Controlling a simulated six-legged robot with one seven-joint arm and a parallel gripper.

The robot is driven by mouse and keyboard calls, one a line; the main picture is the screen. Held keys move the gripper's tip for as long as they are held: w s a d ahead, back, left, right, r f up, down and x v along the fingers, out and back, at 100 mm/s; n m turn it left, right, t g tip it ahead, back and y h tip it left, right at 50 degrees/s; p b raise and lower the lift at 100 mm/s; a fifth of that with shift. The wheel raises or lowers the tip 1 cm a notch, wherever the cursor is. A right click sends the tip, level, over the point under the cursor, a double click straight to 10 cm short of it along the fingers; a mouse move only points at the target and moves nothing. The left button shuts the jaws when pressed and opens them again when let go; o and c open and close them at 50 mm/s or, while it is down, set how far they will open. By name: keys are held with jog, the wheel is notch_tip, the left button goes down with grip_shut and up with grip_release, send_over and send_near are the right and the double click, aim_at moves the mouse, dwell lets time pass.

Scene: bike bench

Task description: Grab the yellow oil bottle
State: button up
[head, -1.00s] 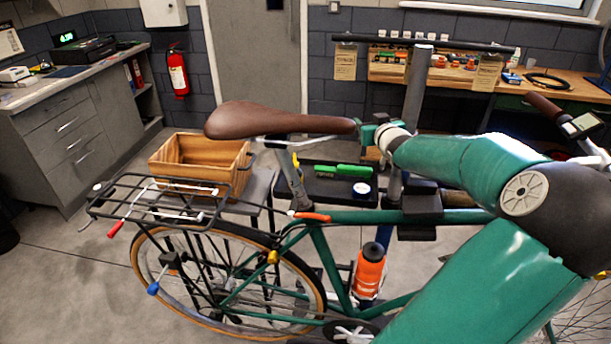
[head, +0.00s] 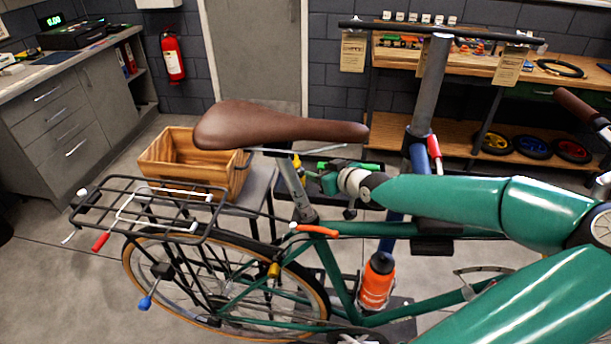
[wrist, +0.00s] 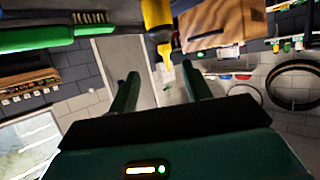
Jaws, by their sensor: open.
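The yellow oil bottle (wrist: 157,15) shows at the top middle of the wrist view, with its narrow spout pointing down in the picture. Its upper part is cut off by the frame edge. My gripper (wrist: 159,72) is open, with one finger on each side of the spout's line in the picture. I cannot tell whether the spout is between the fingers in depth. In the head view, my gripper (head: 331,178) is beside the seat post below the saddle, its fingertips hard to make out. A small yellow patch (head: 297,160) behind the seat post may be the bottle.
The brown saddle (head: 275,125) and seat post (head: 299,190) stand close to my gripper. A green-handled brush (wrist: 45,38) lies near the bottle. A wooden crate (head: 165,170) sits to the left, above the rear rack (head: 140,205). The blue stand column (head: 419,150) is to the right.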

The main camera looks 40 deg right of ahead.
aim_at(294, 163)
jog(key=x, duration=1.3)
jog(key=shift+w+a+r, duration=0.1)
jog(key=shift+w+a, duration=0.2)
jog(key=shift+w, duration=0.2)
grip_shut()
